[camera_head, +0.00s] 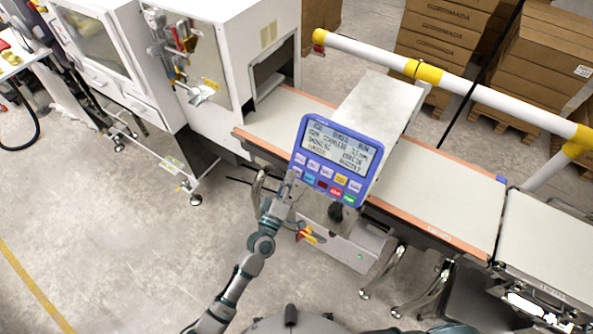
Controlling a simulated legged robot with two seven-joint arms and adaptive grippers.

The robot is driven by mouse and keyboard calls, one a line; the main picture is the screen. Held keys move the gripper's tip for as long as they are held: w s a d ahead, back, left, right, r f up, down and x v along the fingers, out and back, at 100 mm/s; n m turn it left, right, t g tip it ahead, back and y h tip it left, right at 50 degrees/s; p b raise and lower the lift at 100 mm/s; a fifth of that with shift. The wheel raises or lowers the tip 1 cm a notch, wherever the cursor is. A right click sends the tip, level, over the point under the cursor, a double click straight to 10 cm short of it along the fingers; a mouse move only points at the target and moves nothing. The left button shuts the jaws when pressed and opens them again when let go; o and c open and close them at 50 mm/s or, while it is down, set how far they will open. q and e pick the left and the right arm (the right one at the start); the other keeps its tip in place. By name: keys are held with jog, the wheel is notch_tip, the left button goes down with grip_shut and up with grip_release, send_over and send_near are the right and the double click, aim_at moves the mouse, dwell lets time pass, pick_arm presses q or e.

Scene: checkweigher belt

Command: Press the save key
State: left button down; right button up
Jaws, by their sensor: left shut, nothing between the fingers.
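The blue control panel (362,146) stands tilted in front of the belt, with a lit text display (337,145) above two rows of keys. A yellow key (341,180) is in the upper row; blue, red and green keys (349,198) are in the lower row. The key labels are too small to read, so I cannot tell which is the save key. My left gripper (290,180) is shut and empty at the panel's lower left corner, close to the leftmost lower keys. I cannot tell whether it touches the panel. My right gripper is out of view.
The conveyor belt (435,193) runs behind the panel from a white machine cabinet (222,105) to the lower right. A white and yellow guard rail (490,97) and stacked cartons (440,35) stand behind. Open floor (120,260) lies at the left.

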pick_arm(q)
jog(key=s+a+r+p, duration=0.2)
jog(key=s+p, duration=0.1)
jog(key=shift+s+a+r, duration=0.1)
jog(key=shift+s+a, duration=0.2)
jog(key=shift+a, duration=0.05)
dwell(0.3)
jog(key=s+a+r+p, duration=0.1)
jog(key=s+a+p, duration=0.1)
jog(key=s, duration=0.1)
jog(key=s+a+r+p, duration=0.1)
jog(key=shift+s+r, duration=0.15)
jog(key=shift+r, duration=0.2)
